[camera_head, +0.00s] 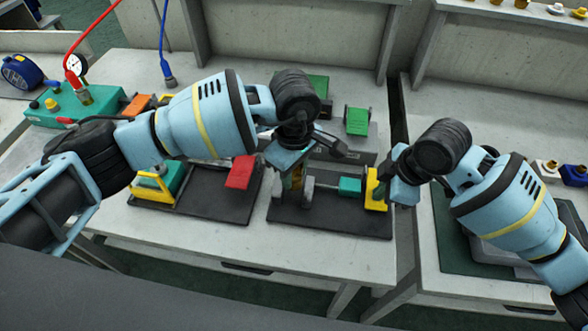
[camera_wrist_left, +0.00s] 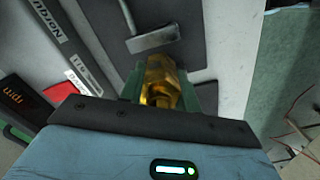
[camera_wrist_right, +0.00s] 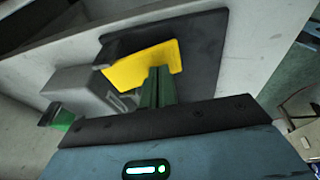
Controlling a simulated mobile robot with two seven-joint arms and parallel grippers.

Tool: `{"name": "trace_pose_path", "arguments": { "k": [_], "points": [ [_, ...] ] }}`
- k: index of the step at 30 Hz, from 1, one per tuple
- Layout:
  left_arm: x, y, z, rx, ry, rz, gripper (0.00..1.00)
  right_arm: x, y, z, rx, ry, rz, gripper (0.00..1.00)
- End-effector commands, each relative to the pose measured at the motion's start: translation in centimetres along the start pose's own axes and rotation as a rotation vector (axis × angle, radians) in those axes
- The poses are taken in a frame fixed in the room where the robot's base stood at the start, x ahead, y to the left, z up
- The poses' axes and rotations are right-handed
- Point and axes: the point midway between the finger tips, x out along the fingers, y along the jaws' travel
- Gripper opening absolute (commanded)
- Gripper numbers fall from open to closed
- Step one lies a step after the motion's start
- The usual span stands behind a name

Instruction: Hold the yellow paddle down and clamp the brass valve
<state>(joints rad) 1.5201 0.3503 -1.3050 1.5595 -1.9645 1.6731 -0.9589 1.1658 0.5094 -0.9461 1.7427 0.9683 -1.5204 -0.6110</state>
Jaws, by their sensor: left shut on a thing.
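The yellow paddle (camera_head: 375,191) stands at the right end of a dark base plate (camera_head: 335,220) on the middle bench. My right gripper (camera_wrist_right: 158,86) has its green fingers together, with the tips over the lower edge of the paddle (camera_wrist_right: 142,66) in the right wrist view. I cannot tell whether they press on it. The brass valve (camera_wrist_left: 160,82) sits between the green fingers of my left gripper (camera_wrist_left: 160,92), which is shut on it. In the head view, my left gripper (camera_head: 296,178) points down over the left part of the same plate, and its wrist mostly hides the valve.
A second dark plate to the left carries a red paddle (camera_head: 241,172) and a yellow bracket (camera_head: 152,187). A teal box (camera_head: 75,107) with a gauge (camera_head: 76,65) and red hose stands at the far left. Green blocks (camera_head: 357,120) lie behind. The bench front is clear.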

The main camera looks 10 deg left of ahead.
Motion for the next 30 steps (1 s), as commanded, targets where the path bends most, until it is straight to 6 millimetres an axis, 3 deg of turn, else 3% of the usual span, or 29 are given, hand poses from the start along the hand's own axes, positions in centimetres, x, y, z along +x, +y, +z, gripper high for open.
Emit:
{"name": "trace_pose_path", "arguments": {
  "k": [30],
  "points": [
    [1.01, 0.05, -0.02, -0.001, 0.0, 0.001, 0.01, 0.22, -0.15, 0.14, 0.002, -0.004, -0.005, 0.0]
  ]
}}
